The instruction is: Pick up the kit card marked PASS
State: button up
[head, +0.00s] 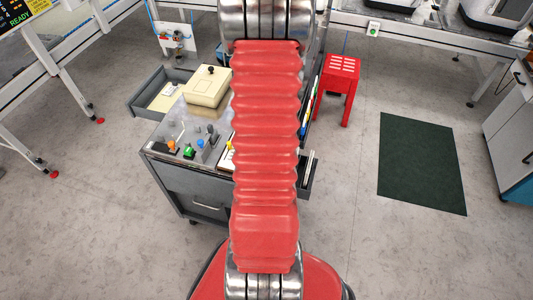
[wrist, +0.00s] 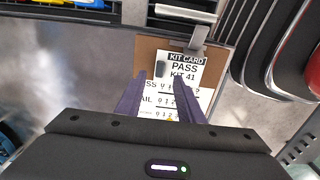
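The kit card (wrist: 185,70) is white with "KIT CARD", "PASS" and "KIT 41" printed on it. It lies against a brown board (wrist: 147,58) in the wrist view. More printed rows show lower on the card, partly covered by my fingers. My gripper (wrist: 161,77) is open, its two dark purple fingers apart and pointing at the card. I cannot tell how far the fingertips are from the card. In the head view my red arm covers the middle, and the card and gripper are hidden.
A grey metal clip (wrist: 198,37) overlaps the board's top. The grey tool cart (head: 190,185) has an open drawer (head: 152,95) and several small objects on top. A red stool (head: 340,75) stands behind right. A dark green mat (head: 423,162) lies on open floor at right.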

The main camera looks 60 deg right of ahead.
jog(key=shift+s+f, duration=0.1)
jog(key=shift+f, duration=2.45)
jog(key=shift+c, duration=0.3)
grip_shut()
